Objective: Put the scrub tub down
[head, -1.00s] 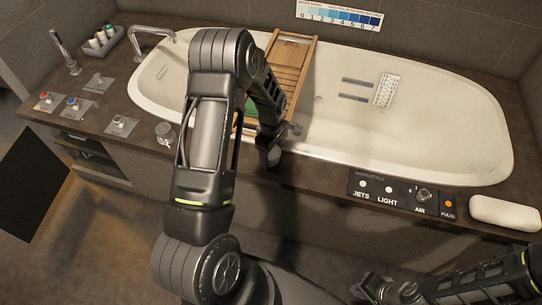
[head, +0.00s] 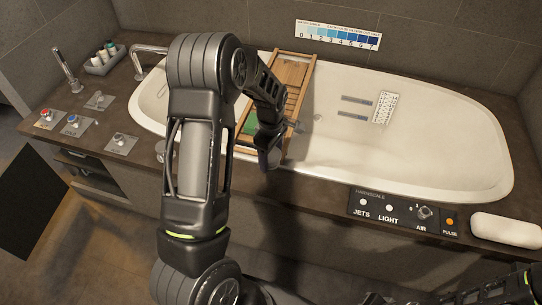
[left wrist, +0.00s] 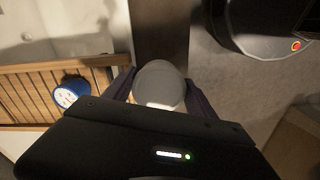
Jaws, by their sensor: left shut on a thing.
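My left gripper (head: 266,158) is over the front deck of the bath, near the wooden bath caddy (head: 292,72). In the left wrist view, its two fingers (left wrist: 160,92) are shut on a round, pale grey-white tub (left wrist: 160,80), seen from above, which I take as the scrub tub. In the head view the tub is hidden or too dark to make out. I cannot tell whether its base touches anything. Only a small part of my right arm (head: 515,290) shows at the lower right; its jaw state is unclear.
The caddy spans the white bath (head: 440,130) and bears a green thing (head: 250,122). A blue round thing (left wrist: 72,92) stands on it in the left wrist view. Taps and knobs line the left deck. A control panel (head: 400,211) and white roll (head: 505,230) are at right.

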